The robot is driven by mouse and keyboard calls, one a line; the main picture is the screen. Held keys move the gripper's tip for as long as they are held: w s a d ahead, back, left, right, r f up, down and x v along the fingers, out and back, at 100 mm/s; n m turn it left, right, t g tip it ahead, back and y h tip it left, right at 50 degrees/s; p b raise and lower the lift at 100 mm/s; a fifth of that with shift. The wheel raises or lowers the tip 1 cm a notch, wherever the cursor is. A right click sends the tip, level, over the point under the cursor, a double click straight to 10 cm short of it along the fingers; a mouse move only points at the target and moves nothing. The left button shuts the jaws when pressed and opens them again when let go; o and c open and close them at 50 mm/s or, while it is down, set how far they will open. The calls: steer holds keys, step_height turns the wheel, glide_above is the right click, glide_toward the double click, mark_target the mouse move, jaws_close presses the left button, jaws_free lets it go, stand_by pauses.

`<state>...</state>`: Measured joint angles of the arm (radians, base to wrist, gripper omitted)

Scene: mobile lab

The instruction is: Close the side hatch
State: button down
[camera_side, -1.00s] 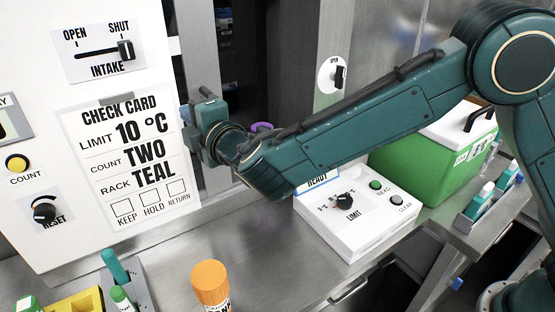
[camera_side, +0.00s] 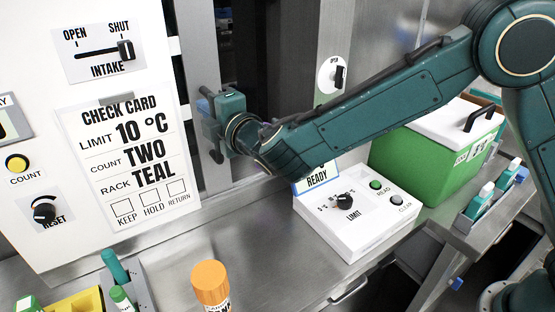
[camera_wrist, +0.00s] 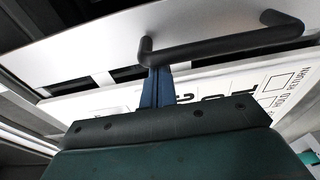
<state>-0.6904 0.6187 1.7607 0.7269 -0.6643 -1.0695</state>
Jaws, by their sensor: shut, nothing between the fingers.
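The side hatch (camera_side: 198,50) is a tall grey panel at the dark opening, to the right of the white check card. A dark gap shows along its left edge. Its black bar handle (camera_side: 216,157) is mostly hidden behind my gripper (camera_side: 205,105). In the wrist view the handle (camera_wrist: 225,45) stands out from the hatch (camera_wrist: 120,32). My gripper's blue fingers (camera_wrist: 157,75) are together and empty, at the handle's left end, close to its post. I cannot tell whether they touch it.
A dark opening (camera_side: 255,60) lies right of the hatch. The white limit box (camera_side: 350,225) and a green cooler (camera_side: 410,150) stand below and right of my arm. An orange-capped bottle (camera_side: 211,283) stands in front on the steel bench (camera_side: 265,250).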

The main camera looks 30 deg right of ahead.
steer(key=shift+d, duration=0.15)
steer(key=d, duration=2.5)
steer(key=shift+d, duration=0.25)
steer(key=a, duration=0.5)
steer(key=s+d, duration=0.1)
steer(key=s, duration=0.8)
steer(key=shift+d, duration=0.4)
steer(key=shift+s, duration=0.1)
steer(key=shift+r, duration=0.1)
